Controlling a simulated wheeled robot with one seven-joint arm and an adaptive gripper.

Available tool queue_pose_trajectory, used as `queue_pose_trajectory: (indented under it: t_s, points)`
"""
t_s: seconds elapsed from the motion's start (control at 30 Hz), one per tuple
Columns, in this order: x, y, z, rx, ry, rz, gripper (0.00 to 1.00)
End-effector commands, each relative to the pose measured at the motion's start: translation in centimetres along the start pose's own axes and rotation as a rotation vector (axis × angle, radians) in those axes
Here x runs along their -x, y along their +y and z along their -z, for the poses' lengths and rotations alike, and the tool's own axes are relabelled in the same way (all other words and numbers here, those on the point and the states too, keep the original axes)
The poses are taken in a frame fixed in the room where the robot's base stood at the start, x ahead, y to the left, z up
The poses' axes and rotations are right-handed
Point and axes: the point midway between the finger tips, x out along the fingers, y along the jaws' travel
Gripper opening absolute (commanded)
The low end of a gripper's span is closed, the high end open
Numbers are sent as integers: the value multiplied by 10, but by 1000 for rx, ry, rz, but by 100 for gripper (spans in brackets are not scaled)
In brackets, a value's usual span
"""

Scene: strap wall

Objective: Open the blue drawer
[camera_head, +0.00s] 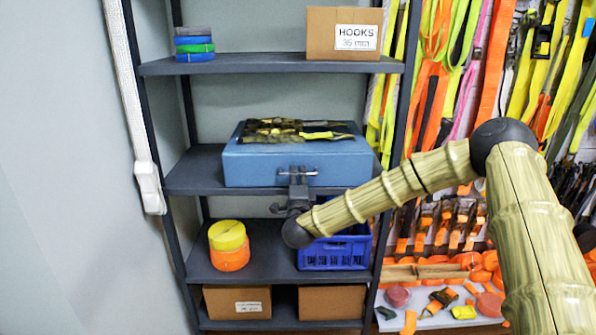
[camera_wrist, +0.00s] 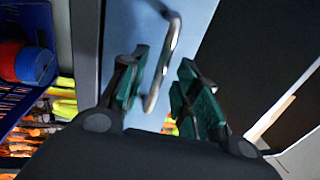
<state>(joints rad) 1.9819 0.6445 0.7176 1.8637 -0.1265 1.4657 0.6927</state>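The blue drawer (camera_head: 350,168) is a blue box on the middle shelf, shut as far as I can see. Its metal bar handle (camera_head: 311,173) is on the front face and partly hidden by my gripper. My gripper (camera_head: 297,174) is at the handle, in front of the drawer. In the wrist view the drawer front (camera_wrist: 196,22) is close. The handle (camera_wrist: 164,55) shows between the two green-padded fingers of my gripper (camera_wrist: 162,66), nearer the left finger. The fingers are apart, with a gap beside the bar; I cannot tell if one touches it.
Straps (camera_head: 290,130) lie on top of the drawer. A blue crate (camera_head: 335,258) and yellow and orange rolls (camera_head: 228,245) are on the shelf below. Cardboard boxes (camera_head: 237,302) stand at the bottom. A HOOKS box (camera_head: 325,32) is above. Straps hang on the right wall.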

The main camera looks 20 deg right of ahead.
Motion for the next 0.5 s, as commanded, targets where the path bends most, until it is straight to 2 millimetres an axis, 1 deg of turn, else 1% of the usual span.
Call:
queue_pose_trajectory:
  t_s: [0.03,0.2,0.5]
  points:
    - [-6,-2,0,1,2,1,32]
    - [-19,0,0,1,1,-1,32]
    - [-23,1,1,1,1,-1,32]
